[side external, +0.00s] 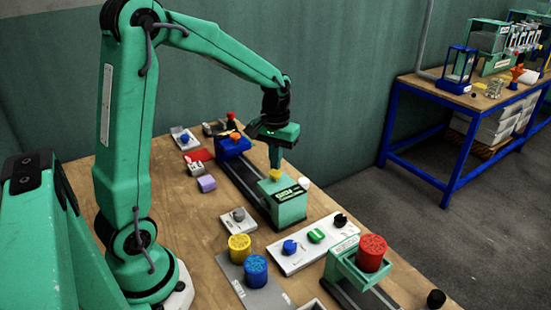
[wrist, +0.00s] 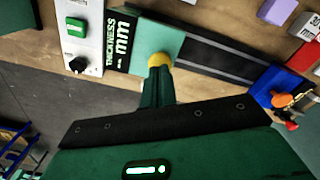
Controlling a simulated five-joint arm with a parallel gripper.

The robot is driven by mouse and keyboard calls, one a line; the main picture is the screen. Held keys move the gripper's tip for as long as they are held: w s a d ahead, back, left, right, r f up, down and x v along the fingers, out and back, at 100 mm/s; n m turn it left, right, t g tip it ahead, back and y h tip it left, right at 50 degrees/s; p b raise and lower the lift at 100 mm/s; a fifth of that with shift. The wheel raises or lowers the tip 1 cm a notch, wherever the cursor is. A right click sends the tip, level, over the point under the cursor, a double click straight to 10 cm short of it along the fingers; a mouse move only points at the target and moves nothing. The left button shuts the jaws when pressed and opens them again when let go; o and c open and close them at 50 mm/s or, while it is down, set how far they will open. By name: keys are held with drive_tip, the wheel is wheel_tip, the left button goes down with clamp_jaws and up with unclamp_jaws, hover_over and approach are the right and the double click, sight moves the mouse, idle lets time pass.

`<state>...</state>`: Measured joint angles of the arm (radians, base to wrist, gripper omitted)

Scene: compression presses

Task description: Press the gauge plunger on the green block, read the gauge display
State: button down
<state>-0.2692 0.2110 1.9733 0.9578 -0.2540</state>
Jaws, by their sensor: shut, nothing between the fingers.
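The green block (side external: 289,210) stands at the end of a dark rail in the middle of the table. It has a yellow plunger (side external: 275,175) on top and a dark display (side external: 290,192) with light characters too small to read. In the wrist view the green top (wrist: 150,38) shows beside a black "THICKNESS mm" label, and the plunger (wrist: 160,58) is partly hidden by my fingers. My gripper (side external: 277,166) is shut and empty, pointing down with its tips at the plunger. I cannot tell whether they touch it.
A blue block (side external: 233,146) with an orange top sits at the rail's other end. A white control panel (side external: 316,240), yellow and blue cylinders (side external: 255,270), and a green press with a red cylinder (side external: 371,252) stand in front. A purple block (side external: 206,183) lies left.

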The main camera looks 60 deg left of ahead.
sight(275, 174)
drive_tip(key=shift+f, duration=1)
idle(1.6)
drive_tip(key=shift+r, duration=3.5)
drive_tip(key=shift+r, duration=0.1)
drive_tip(key=shift+s+d+r, duration=0.3)
drive_tip(key=shift+d, duration=0.05)
drive_tip(key=s+d+r+m+t, duration=0.2)
drive_tip(key=s+d+m, duration=0.1)
drive_tip(key=s+d, duration=0.2)
drive_tip(key=s+d+r+m+t, duration=0.2)
drive_tip(key=s+d+m+t, duration=0.1)
drive_tip(key=s, duration=0.7)
drive_tip(key=shift+d+r+t, duration=0.3)
drive_tip(key=shift+d+r, duration=0.1)
drive_tip(key=shift+d, duration=0.5)
